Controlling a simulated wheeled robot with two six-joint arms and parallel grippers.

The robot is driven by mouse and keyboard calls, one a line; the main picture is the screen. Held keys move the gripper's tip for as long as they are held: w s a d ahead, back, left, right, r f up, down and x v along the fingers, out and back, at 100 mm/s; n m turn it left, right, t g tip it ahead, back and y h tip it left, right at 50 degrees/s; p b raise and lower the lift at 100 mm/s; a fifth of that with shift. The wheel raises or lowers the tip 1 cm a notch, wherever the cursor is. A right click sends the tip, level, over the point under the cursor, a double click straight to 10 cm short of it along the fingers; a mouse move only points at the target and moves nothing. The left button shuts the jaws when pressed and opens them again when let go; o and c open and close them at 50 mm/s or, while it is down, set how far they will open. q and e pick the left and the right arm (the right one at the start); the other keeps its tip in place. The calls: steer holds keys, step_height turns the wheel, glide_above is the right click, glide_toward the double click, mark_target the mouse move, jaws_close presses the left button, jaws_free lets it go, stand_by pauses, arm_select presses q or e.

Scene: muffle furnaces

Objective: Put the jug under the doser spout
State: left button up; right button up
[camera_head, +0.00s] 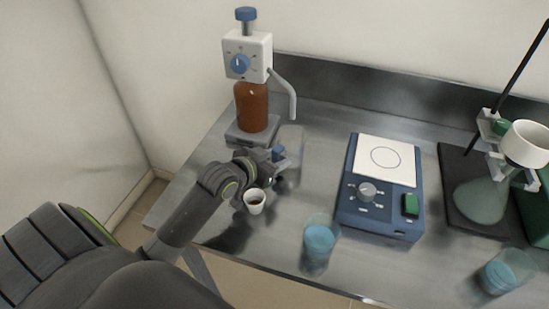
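The doser (252,90) stands at the back left of the bench, with a white head, a blue knob and an amber bottle. Its grey spout (292,98) bends down to the right. A faint clear vessel (291,138), seemingly the jug, shows just below the spout tip; its outline is hard to make out. My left gripper (278,160) is in front of the doser, beside this vessel's lower left. A small blue part shows at the fingers. I cannot tell whether they are shut or touch the vessel. My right gripper is not in view.
A white cup (254,206) with brown contents stands close below my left gripper. A beaker of blue liquid (319,240) and a blue stirrer plate (379,215) are to the right. A stand with a flask (482,200) and another blue beaker (505,272) are at far right.

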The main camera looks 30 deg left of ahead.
arm_select(q)
steer(key=shift+r, duration=0.25)
steer(key=v, duration=1.2)
steer(key=shift+p, duration=0.45)
steer(key=shift+f, duration=0.15)
